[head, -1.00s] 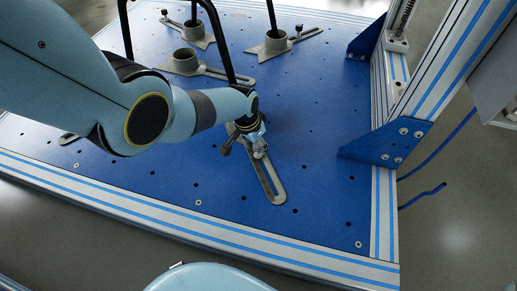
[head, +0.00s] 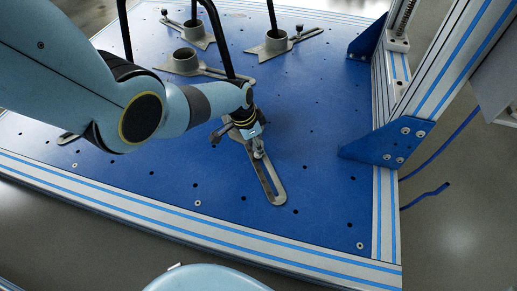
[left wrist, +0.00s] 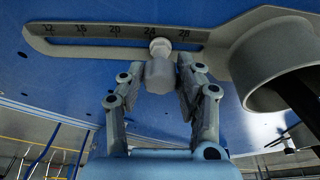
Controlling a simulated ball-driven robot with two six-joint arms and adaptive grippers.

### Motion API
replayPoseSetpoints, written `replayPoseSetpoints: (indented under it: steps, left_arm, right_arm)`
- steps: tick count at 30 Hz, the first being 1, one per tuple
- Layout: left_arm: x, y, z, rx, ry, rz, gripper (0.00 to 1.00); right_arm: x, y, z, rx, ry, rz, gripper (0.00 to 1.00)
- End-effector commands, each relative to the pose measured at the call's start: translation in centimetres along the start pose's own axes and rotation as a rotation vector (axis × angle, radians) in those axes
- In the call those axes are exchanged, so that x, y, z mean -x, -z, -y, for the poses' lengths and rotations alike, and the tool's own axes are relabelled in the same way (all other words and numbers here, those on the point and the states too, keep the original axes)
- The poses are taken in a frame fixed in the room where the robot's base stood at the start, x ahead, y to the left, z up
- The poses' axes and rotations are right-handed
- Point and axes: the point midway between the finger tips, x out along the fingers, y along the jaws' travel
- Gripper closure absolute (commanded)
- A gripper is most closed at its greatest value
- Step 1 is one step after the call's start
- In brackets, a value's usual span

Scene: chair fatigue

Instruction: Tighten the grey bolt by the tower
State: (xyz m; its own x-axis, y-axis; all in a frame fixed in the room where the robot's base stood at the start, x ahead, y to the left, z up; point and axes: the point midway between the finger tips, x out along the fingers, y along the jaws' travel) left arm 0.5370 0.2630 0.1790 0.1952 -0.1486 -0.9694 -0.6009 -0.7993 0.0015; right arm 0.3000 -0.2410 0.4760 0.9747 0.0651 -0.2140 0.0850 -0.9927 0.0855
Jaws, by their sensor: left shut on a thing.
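The grey bolt (left wrist: 160,75) stands in the slot of a grey slotted bracket (left wrist: 85,42) with number marks, seen in the left wrist view. My left gripper (left wrist: 161,88) is shut on the bolt, with one finger on each side of its head. In the head view my left gripper (head: 246,130) is over the bracket (head: 272,186) on the blue plate, and the bolt (head: 258,150) shows just below it. The tower (head: 384,120) is the aluminium frame at the right of the plate. My right gripper is not in view.
Other grey clamps with round cups (head: 185,62) hold black chair legs (head: 217,40) at the back of the blue plate (head: 315,150). A blue corner bracket (head: 390,142) braces the tower. The plate between bolt and tower is clear.

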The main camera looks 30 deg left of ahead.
Motion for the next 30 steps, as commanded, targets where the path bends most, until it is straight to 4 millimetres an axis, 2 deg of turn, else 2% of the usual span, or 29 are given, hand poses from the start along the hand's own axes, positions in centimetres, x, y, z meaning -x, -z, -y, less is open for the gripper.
replayPoseSetpoints:
  steps: [9, 17, 18, 21, 23, 30]
  left_arm:
    - [-0.2, 0.1, 0.1, -0.292, -0.078, -0.003, 0.99]
    - [0.0, 0.3, 0.1, -0.317, -0.082, -0.005, 1.00]
    - [0.0, 0.3, 0.1, -0.317, -0.082, -0.005, 0.64]
    - [0.0, 0.3, 0.1, -0.316, -0.082, -0.005, 0.51]
    - [0.0, 0.2, 0.1, -0.316, -0.082, -0.004, 0.44]
    - [0.0, 0.2, 0.1, -0.310, -0.081, -0.003, 0.44]
  right_arm:
    - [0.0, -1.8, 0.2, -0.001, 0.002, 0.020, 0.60]
    - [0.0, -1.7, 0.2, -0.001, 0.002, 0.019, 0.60]
    - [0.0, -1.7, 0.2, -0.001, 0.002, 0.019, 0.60]
    - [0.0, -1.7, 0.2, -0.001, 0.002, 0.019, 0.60]
    - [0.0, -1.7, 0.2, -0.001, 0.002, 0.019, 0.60]
    - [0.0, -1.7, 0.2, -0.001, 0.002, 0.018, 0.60]
